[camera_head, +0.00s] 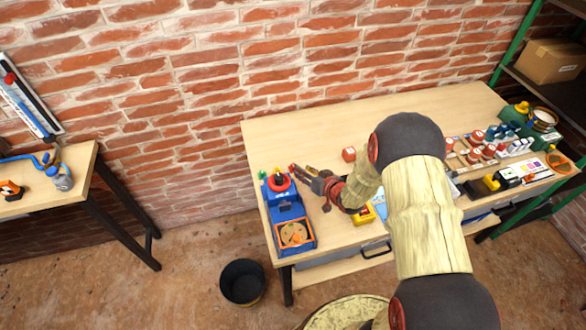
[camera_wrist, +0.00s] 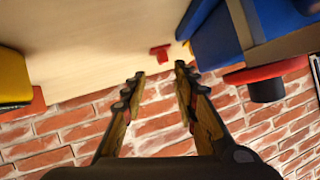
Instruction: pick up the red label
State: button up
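A small red T-shaped piece, which looks like the red label (camera_wrist: 160,53), lies on the pale wooden tabletop in the wrist view. It is just beyond my gripper (camera_wrist: 160,71), roughly in line with the gap between the fingers. The fingers are apart, with nothing between them. In the head view my gripper (camera_head: 302,172) is over the left part of the workbench, close to the blue case. A small red spot shows by its fingertips there, but I cannot tell for sure that it is the label.
The blue case (camera_head: 286,211) with a red ring stands left of my gripper; its blue side (camera_wrist: 214,40) is near the right finger in the wrist view. Several bottles and tools crowd the bench's right. A brick wall is behind.

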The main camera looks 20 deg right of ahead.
jog(key=x, duration=0.2)
jog(key=b+x, duration=0.1)
jog(key=x, duration=0.2)
jog(key=shift+a+f+b, duration=0.1)
jog(key=shift+f+b, duration=0.2)
jog(key=shift+f, duration=0.2)
jog(key=shift+w+a+f, duration=0.1)
jog(key=shift+w, duration=0.4)
jog(key=shift+c, duration=0.9)
jog(key=shift+c, duration=0.9)
